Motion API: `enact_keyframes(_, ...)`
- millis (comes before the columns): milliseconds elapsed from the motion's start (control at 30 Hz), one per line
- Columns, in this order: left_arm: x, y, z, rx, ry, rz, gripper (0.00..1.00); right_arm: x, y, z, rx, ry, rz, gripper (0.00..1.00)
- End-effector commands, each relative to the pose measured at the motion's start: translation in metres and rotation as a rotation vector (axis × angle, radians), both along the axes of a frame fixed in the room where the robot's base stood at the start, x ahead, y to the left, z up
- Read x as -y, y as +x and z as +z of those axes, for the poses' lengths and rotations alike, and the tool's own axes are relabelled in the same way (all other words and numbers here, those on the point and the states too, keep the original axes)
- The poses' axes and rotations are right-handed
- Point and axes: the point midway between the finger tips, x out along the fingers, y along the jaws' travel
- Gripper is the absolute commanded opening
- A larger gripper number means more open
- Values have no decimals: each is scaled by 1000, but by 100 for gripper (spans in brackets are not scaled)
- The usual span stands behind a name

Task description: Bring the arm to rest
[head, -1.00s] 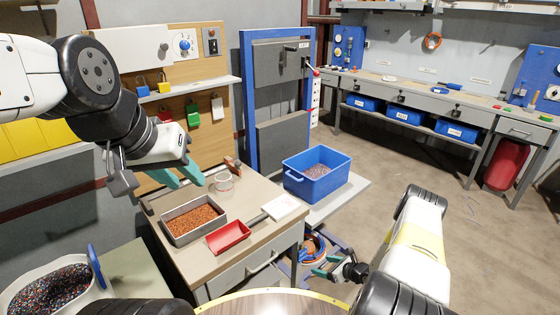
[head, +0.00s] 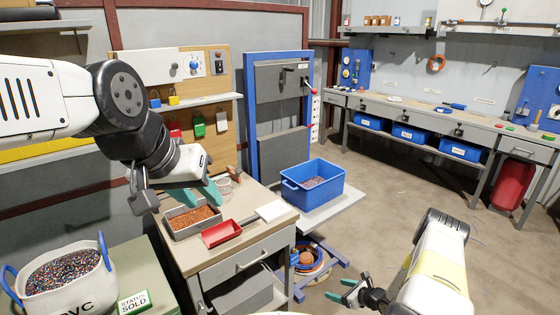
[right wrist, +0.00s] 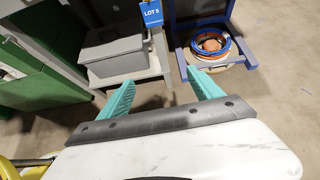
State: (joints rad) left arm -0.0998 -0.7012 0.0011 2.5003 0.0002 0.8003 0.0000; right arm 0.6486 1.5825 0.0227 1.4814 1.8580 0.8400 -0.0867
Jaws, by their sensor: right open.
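My left gripper (head: 190,194) has teal fingers and hangs above the tray of copper granules (head: 193,219) on the small workbench. Its fingers look spread apart with nothing visible between them. My right gripper (head: 345,290) is low at the bottom of the head view, to the right of the bench, over the floor. In the right wrist view its two teal fingers (right wrist: 160,90) are wide apart and empty. They point toward a grey bin (right wrist: 115,55) and a coil of cable (right wrist: 215,48), with a clear gap to both.
A white sack (head: 62,288) of granules stands at lower left. A long workbench (head: 430,118) lines the back. The concrete floor between is clear.

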Motion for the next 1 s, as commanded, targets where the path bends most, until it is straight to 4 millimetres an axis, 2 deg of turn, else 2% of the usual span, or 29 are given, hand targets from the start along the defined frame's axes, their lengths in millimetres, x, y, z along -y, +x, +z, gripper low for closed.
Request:
enact_keyframes(333, 0, 0, 0, -1, 0, 1, 36, -5, 25, 56, 68, -48, 122, 75)
enact_keyframes(567, 0, 0, 0, -1, 0, 1, 36, -14, 44, 123, 145, -112, 269, 75)
enact_keyframes(667, 0, 0, 0, -1, 0, 1, 36, -22, 51, 164, 190, -153, 358, 75)
enact_keyframes(767, 0, 0, 0, -1, 0, 1, 36, -34, 56, 218, 250, -212, 476, 75)
enact_keyframes(800, 0, 0, 0, -1, 0, 1, 36, -40, 56, 243, 277, -241, 531, 75)
enact_keyframes(1000, 0, 0, 0, -1, 0, 1, 36, -73, 35, 357, 404, -400, 807, 75)
